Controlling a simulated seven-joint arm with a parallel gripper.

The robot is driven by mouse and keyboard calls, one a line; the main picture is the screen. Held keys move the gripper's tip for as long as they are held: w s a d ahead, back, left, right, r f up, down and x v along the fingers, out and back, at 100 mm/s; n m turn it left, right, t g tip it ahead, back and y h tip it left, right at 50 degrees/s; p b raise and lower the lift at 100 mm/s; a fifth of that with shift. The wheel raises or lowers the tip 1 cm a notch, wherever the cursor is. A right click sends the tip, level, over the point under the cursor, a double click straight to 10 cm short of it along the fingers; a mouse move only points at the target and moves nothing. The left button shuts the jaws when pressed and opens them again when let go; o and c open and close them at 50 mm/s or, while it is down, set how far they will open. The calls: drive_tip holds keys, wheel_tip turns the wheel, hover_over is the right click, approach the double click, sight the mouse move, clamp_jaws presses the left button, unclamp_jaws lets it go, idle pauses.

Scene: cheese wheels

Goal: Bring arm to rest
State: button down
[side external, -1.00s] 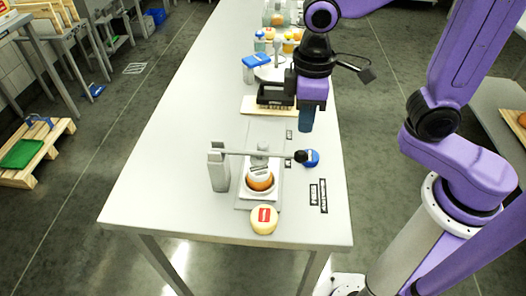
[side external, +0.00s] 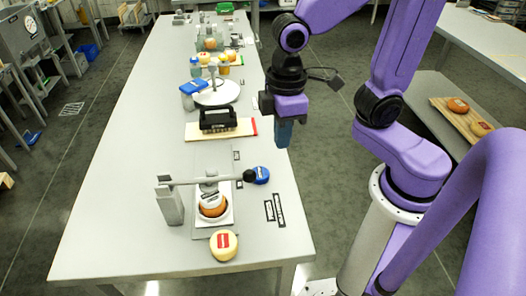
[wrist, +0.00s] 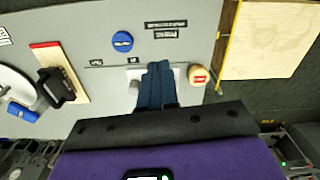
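My gripper (side external: 283,140) hangs fingers-down at the table's right edge, beside the purple arm, in the side view. In the wrist view its two blue fingers (wrist: 156,78) lie side by side with almost no gap and nothing between them. A cheese press (side external: 208,182) with a long lever stands at the near end of the table, a brown-orange wheel (side external: 213,208) under it. A pale yellow cheese wheel with a red label (side external: 223,245) sits in front; it also shows in the wrist view (wrist: 198,74). The fingers partly hide the press there.
A grey table (side external: 110,200) runs away from the camera. On it are a blue round item (side external: 262,174), a board (side external: 196,134) carrying a black-handled tool (side external: 217,119), and a white turntable (side external: 217,97). A side bench (side external: 430,85) with a wooden tray stands right.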

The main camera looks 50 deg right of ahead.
drive_tip(key=s+d+n, duration=0.2)
drive_tip(key=s+d, duration=0.4)
drive_tip(key=s, duration=0.3)
drive_tip(key=shift+d+f, duration=0.25)
drive_tip(key=shift+f, duration=0.2)
